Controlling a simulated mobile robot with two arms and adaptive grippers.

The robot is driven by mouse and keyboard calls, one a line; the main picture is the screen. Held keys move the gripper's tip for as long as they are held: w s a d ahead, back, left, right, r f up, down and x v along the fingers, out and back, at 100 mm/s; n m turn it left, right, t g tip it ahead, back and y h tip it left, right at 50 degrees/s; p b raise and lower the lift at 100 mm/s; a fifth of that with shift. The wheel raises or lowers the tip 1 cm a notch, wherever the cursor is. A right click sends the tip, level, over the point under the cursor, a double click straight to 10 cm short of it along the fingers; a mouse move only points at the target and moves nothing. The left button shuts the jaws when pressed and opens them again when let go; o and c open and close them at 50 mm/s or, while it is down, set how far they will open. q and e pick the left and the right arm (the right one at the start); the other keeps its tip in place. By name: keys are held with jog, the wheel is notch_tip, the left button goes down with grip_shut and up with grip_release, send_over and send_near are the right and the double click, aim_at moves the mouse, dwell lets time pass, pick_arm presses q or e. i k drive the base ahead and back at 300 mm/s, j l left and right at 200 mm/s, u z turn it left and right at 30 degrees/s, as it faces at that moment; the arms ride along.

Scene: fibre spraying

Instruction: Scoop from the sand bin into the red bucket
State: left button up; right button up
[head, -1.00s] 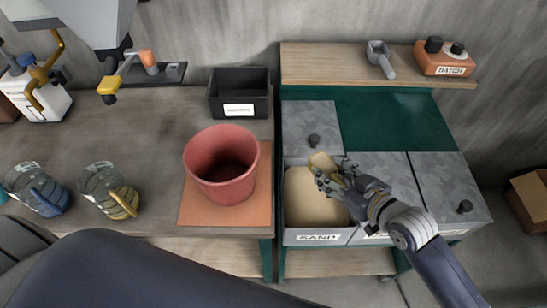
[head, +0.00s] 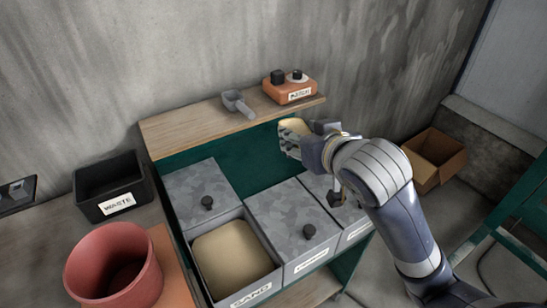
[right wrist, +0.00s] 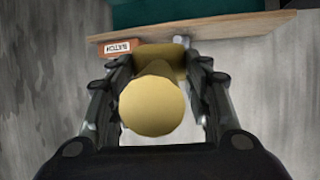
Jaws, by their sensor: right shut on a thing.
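The sand bin (head: 250,293) is lidless in the head view, with pale sand (head: 232,258) inside. The red bucket (head: 112,255) stands at lower left on an orange mat, partly cut off by the frame. My right gripper (head: 302,142) is shut on a tan scoop (head: 291,127), high above the back of the bin cabinet, clear of the bin and bucket. In the right wrist view the scoop's round handle end (right wrist: 152,106) sits between the fingers. I cannot tell whether the scoop carries sand. My left gripper is out of view.
A wooden shelf (head: 185,138) at the back holds a grey scoop (head: 238,103) and an orange batch box (head: 290,91). A black waste bin (head: 108,187) stands behind the bucket. Grey lidded bins adjoin the sand bin. A cardboard box (head: 436,155) is at right.

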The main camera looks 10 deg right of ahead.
aim_at(115, 264)
jog(key=l+u, duration=0.1)
jog(key=u, duration=1)
